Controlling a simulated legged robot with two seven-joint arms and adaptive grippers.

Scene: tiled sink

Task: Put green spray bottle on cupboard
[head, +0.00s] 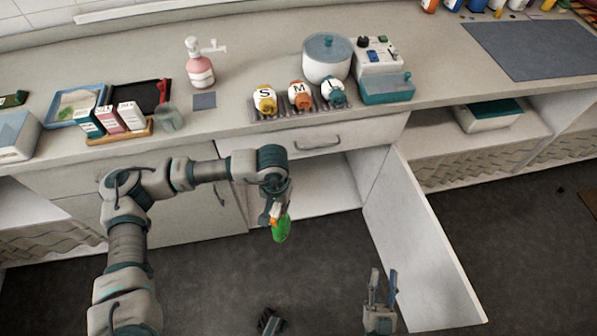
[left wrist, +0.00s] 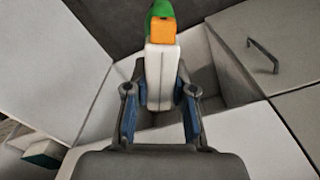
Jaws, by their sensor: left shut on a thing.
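The green spray bottle (head: 281,229) hangs in front of the cupboard in the head view, gripped by my left gripper (head: 272,209). In the left wrist view its white part sits between my left fingers (left wrist: 160,105), with the orange part (left wrist: 163,31) and green body (left wrist: 160,8) beyond. The cupboard (head: 318,199) under the counter is open, and its pale interior floor shows behind the bottle. Its white door (head: 425,235) is swung out to the right. My right gripper (head: 380,290) is low at the bottom right, fingers apart, with nothing between them.
A drawer (head: 320,138) is above the cupboard opening. The counter holds a pink bottle (head: 200,68), a white pot (head: 326,60), a rack of small bottles (head: 300,105) and several boxes at left. The open door bounds the space on the right. Dark floor lies in front.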

